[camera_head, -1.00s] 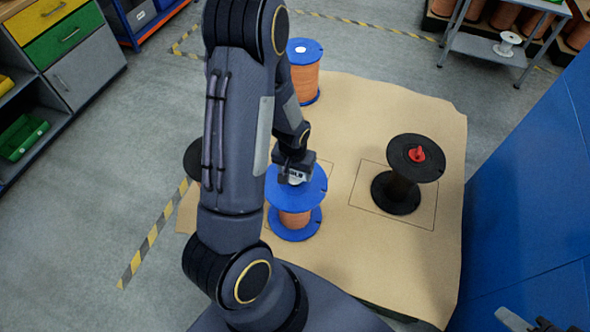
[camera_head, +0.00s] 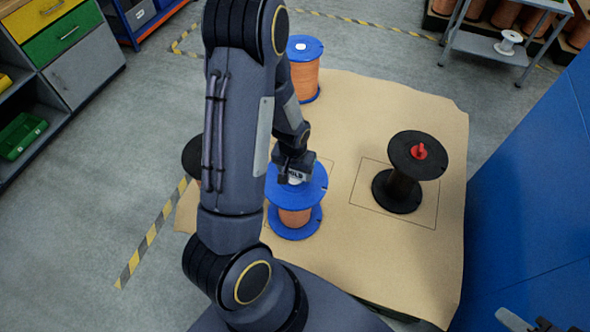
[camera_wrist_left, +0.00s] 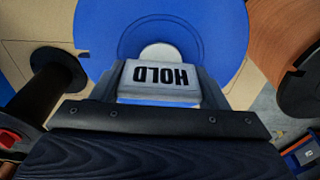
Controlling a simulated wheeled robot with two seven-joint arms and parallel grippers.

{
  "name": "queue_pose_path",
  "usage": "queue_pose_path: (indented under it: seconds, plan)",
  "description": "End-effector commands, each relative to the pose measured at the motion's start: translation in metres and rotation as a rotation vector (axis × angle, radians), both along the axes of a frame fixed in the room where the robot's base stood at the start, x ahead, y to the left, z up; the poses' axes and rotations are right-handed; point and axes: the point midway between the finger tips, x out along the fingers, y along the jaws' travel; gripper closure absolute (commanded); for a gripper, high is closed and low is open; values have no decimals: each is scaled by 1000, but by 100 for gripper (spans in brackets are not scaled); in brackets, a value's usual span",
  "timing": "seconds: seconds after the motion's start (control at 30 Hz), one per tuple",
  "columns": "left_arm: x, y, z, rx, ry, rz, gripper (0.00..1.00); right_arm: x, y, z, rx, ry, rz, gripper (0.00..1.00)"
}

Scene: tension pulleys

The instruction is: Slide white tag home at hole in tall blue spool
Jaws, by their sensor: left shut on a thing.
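The white tag (camera_wrist_left: 160,80), lettered HOLD, is between the fingers of my left gripper (camera_head: 295,172), which is shut on it. Tag and gripper are over the middle of the top flange of the near blue spool (camera_head: 312,194), which is wound with orange and stands upright. In the left wrist view the blue flange (camera_wrist_left: 215,30) lies behind the tag, and a pale round part (camera_wrist_left: 162,51) shows at its centre. The tag covers the hole, so its depth there cannot be told. A grey part at the lower right edge appears to be my right gripper (camera_head: 530,322), mostly cut off.
A black spool (camera_head: 408,170) with a red piece (camera_head: 419,151) on top stands to the right. Another blue spool (camera_head: 305,75) with a white spot on top stands behind. A dark spool (camera_head: 192,158) is partly hidden by my arm. The brown table top (camera_head: 375,262) is clear in front.

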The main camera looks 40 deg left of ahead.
Motion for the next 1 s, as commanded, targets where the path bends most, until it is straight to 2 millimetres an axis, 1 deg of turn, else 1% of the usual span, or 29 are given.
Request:
queue_pose_path:
  seconds: [0.03, 0.17, 0.23, 0.83, 0.87, 1.0]
  plan:
    - [0, 0, -4, 0, 0, 0, 54, 0, 0, -3, 0, 0, 0, 65]
    - [0, 0, -8, 0, 0, 0, 54, 0, 0, -8, 0, 0, 0, 65]
    - [0, 0, -6, 0, 0, 0, 54, 0, 0, -5, 0, 0, 0, 65]
    - [0, 0, -7, 0, 1, 0, 54, 0, 0, -6, 0, 0, 0, 65]
    - [0, 0, -7, 0, 1, 0, 28, 0, 0, -6, 0, 0, 0, 65]
    - [0, 0, -7, 0, 1, 0, 10, 0, 0, -6, 0, 0, 0, 65]
